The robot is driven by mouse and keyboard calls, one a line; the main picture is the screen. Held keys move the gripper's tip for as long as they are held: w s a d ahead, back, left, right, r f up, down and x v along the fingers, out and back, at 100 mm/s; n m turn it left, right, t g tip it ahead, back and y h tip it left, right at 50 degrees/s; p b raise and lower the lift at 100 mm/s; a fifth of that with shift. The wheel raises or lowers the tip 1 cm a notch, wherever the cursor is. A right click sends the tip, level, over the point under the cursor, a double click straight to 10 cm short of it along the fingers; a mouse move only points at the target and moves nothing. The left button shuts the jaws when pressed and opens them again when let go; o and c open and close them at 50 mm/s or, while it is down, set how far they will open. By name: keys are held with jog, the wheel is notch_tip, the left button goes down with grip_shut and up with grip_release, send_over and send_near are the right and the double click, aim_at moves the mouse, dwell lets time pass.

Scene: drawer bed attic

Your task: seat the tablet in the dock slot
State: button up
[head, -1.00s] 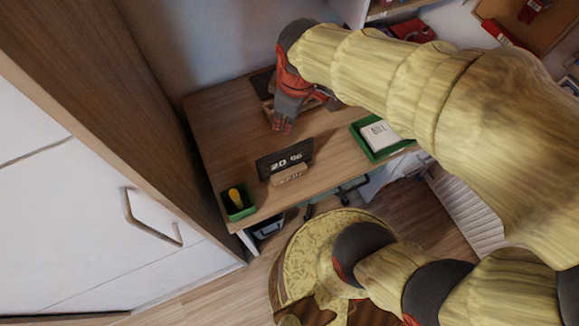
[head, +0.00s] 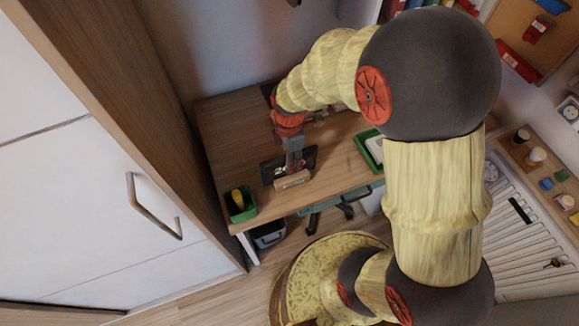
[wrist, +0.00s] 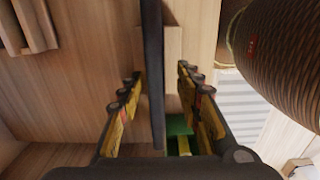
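The tablet (head: 306,160) is a dark slab with white clock digits, standing on edge on the desk. A pale wooden block (head: 292,180) is against its front; I cannot tell whether it holds the tablet. My gripper (head: 294,166) is over the tablet and hides part of its face. In the wrist view, the tablet (wrist: 153,90) is a thin dark edge between my open fingers (wrist: 160,76), with gaps on both sides. A slotted wooden piece (wrist: 32,25), apparently the dock, is at the upper left there; my arm mostly hides that area in the head view.
A green bin (head: 250,211) with a yellow item is at the desk's left front corner. A green tray (head: 363,153) is to the right, partly behind my arm. A tall cabinet (head: 90,180) borders the left. Bare desk (head: 232,140) lies behind the tablet.

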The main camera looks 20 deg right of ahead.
jog(key=f+b, duration=0.1)
jog(key=f, duration=0.3)
jog(key=shift+w+f+b, duration=0.1)
jog(key=shift+w+b, duration=0.1)
jog(key=shift+b, duration=0.1)
jog(key=shift+c, duration=1.2)
grip_shut()
